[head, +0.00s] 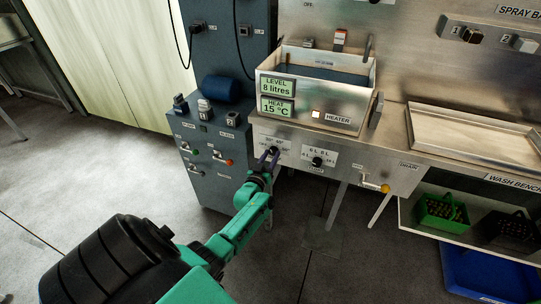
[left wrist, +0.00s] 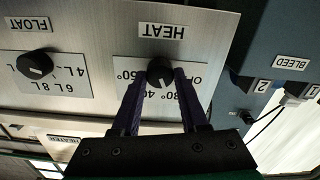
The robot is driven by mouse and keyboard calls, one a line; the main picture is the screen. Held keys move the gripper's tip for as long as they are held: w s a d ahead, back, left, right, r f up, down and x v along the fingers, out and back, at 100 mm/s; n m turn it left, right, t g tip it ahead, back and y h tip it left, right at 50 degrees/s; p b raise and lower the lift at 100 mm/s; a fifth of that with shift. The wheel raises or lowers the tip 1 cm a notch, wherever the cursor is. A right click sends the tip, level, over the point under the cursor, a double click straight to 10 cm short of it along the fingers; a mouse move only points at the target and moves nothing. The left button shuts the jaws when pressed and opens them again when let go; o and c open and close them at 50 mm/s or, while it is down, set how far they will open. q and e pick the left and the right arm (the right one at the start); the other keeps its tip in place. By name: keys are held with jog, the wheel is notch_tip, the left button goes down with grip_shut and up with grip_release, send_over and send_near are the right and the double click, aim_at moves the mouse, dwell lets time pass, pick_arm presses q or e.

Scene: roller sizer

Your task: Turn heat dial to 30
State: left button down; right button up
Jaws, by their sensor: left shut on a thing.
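The heat dial (left wrist: 160,72) is a black round knob on a white plate marked HEAT, upside down in the left wrist view. My left gripper (head: 271,154) is at the dial on the bench front in the head view. In the left wrist view its two dark purple fingers (left wrist: 162,86) are closed on either side of the knob. The plate's degree numbers are partly hidden by the fingers, so the dial's setting cannot be read. The heat display (head: 277,107) reads 15 °C. My right gripper is in neither view.
The float dial (head: 317,162) is just right of the heat dial. A yellow-tipped drain lever (head: 384,188) is further right. A blue-grey cabinet (head: 215,180) with several small switches stands close on the left. The sink (head: 345,115) is above.

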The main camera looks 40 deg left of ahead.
pick_arm(q)
jog(key=shift+c, duration=2.2)
grip_release()
jog(key=shift+s, duration=0.1)
jog(key=shift+s+d, duration=0.2)
jog(key=shift+s, duration=0.15)
jog(key=p+v, duration=0.2)
jog(key=v, duration=1.1)
jog(key=shift+s, duration=0.25)
jog(key=shift+d+f, duration=0.15)
